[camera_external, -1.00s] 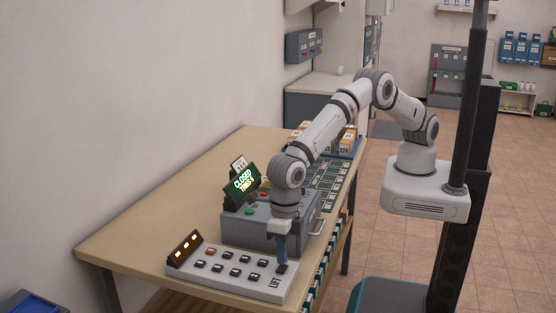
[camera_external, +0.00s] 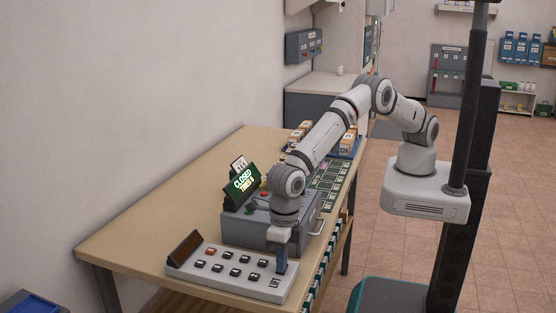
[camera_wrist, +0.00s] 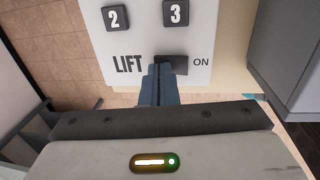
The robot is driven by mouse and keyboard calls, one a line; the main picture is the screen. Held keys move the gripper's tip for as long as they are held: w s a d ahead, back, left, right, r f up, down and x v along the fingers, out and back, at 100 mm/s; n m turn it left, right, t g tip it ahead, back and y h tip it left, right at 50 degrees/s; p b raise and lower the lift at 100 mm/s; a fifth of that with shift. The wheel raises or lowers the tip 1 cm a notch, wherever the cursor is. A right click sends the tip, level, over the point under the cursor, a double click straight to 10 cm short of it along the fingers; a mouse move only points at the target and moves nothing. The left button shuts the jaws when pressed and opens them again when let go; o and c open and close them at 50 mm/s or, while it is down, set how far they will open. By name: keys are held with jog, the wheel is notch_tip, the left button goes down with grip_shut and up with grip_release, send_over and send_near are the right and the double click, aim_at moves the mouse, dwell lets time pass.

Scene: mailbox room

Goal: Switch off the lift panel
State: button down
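The lift panel (camera_external: 213,262) is a light grey slab with rows of black buttons and one red button, lying at the near end of the table. Its slanted display (camera_external: 184,249) is dark. In the wrist view the panel (camera_wrist: 132,47) shows keys 2 and 3, the word LIFT and a black rocker switch (camera_wrist: 176,59) with ON to its right. My gripper (camera_external: 281,271) points down at the panel's right end. In the wrist view its blue fingers (camera_wrist: 161,69) are together, with nothing seen between them. The tips are at the switch and partly cover it; contact cannot be told for certain.
Behind the panel stands a grey box (camera_external: 246,230) with coloured buttons and a lit CLOSED sign (camera_external: 243,180). Boxes in a blue tray (camera_external: 350,148) are at the table's far end. The table's left side (camera_external: 180,215) is clear.

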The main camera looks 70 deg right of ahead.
jog(key=shift+d+f, duration=0.2)
jog(key=shift+f, duration=0.05)
jog(key=shift+d+b, duration=0.3)
jog(key=shift+d, duration=0.4)
jog(key=shift+r, duration=0.25)
jog(key=shift+r, duration=0.35)
notch_tip(320, 180, up, 13)
jog(key=d+b, duration=0.1)
jog(key=shift+d, duration=0.3)
jog(key=shift+a+b, duration=0.1)
jog(key=shift+b, duration=0.2)
